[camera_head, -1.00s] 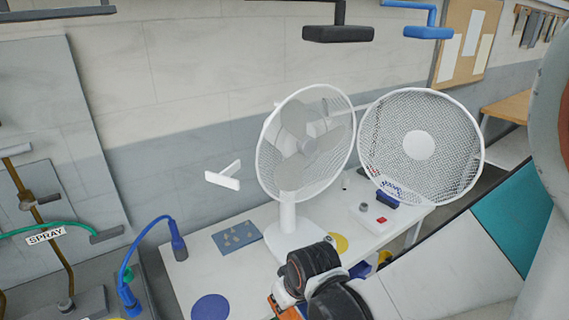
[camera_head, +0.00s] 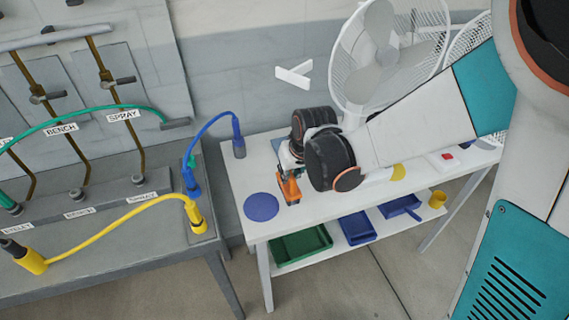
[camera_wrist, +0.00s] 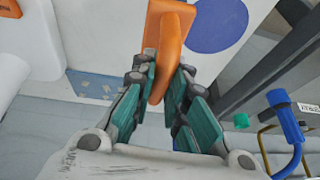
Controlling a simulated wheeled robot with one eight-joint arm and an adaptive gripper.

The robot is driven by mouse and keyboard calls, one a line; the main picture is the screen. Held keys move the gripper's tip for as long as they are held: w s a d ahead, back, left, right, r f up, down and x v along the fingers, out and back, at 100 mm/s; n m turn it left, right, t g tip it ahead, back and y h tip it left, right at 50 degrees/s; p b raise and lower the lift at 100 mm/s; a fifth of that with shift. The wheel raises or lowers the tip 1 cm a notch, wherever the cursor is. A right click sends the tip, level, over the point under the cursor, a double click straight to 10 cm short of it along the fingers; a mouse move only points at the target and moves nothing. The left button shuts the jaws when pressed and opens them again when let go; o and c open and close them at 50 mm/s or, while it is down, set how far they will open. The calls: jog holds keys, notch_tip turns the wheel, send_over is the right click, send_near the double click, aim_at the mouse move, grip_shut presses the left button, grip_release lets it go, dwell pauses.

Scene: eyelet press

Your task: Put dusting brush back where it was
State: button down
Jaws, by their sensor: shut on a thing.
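The dusting brush shows as an orange piece in my gripper in the head view (camera_head: 289,188). In the wrist view the orange brush (camera_wrist: 172,45) lies between the teal finger pads of my gripper (camera_wrist: 165,85), which is shut on it. My gripper is over the left part of the white table (camera_head: 242,170). A flat blue disc (camera_head: 262,206) lies on the table just left of the brush; it also shows in the wrist view (camera_wrist: 217,22). Whether the brush touches the table cannot be told.
A white fan (camera_head: 385,55) stands behind my arm. Green (camera_head: 300,245) and blue (camera_head: 357,228) trays and a yellow cup (camera_head: 437,199) are on the lower shelf. A grey bench (camera_head: 110,240) with blue (camera_head: 192,180) and yellow (camera_head: 110,222) hoses stands left, with a gap between.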

jog(key=shift+w+a, duration=0.2)
jog(key=shift+w, duration=0.25)
jog(key=b+x, duration=0.1)
jog(key=x, duration=0.2)
jog(key=shift+b, duration=0.3)
jog(key=shift+s+d+f, duration=0.1)
jog(key=shift+f, duration=0.25)
jog(key=shift+f, duration=0.1)
jog(key=c, duration=1.6)
grip_release()
jog(key=p+v, duration=0.3)
jog(key=v, duration=0.9)
jog(key=shift+s+p, duration=0.1)
jog(key=shift+p, duration=0.25)
